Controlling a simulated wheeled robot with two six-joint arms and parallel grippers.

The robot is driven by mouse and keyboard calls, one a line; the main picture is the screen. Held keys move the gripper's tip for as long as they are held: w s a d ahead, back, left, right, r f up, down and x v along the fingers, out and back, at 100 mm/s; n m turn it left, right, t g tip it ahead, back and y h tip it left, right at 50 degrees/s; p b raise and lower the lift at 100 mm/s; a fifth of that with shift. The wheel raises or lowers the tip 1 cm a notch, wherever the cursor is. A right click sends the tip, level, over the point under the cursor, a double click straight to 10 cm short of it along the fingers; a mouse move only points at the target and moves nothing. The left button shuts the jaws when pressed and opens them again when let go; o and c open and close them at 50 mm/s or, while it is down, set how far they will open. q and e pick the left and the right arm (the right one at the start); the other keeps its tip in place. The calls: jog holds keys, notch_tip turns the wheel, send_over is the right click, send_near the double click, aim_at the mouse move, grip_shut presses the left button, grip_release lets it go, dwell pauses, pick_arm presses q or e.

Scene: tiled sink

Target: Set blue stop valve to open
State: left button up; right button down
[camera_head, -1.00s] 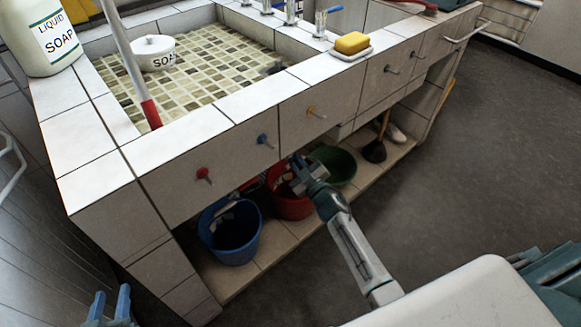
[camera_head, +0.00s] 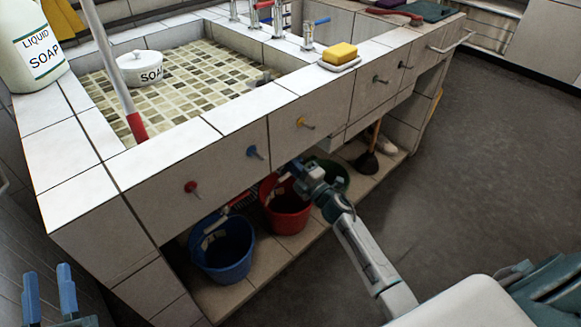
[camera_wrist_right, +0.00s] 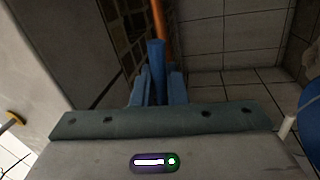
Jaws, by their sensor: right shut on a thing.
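In the right wrist view a blue bar (camera_wrist_right: 156,62), which looks like the blue stop valve's handle, stands upright between the fingers of my right gripper (camera_wrist_right: 157,92). The gripper is shut on it. An orange-brown pipe (camera_wrist_right: 162,30) rises behind the bar. In the head view my right gripper (camera_head: 302,170) reaches under the sink's front edge, above the red bucket; its grasp is hidden there. A separate blue knob (camera_head: 256,153) sits on the front panel. My left gripper (camera_head: 50,292) is open and empty at the lower left, away from the sink.
Blue bucket (camera_head: 223,247), red bucket (camera_head: 287,212) and green bucket (camera_head: 337,180) stand on the low shelf around my right arm. A plunger (camera_head: 367,160) stands farther right. Red knob (camera_head: 192,188) and yellow knob (camera_head: 304,122) project from the panel. Floor at right is clear.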

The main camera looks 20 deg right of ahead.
pick_arm(q)
jog(key=shift+r, duration=0.2)
pick_arm(e)
jog(key=shift+r+n, duration=0.15)
jog(key=shift+n, duration=0.65)
jog(key=c, duration=1.5)
grip_release()
jog(key=shift+r, duration=0.1)
jog(key=shift+c, duration=0.2)
jog(key=shift+s, duration=0.1)
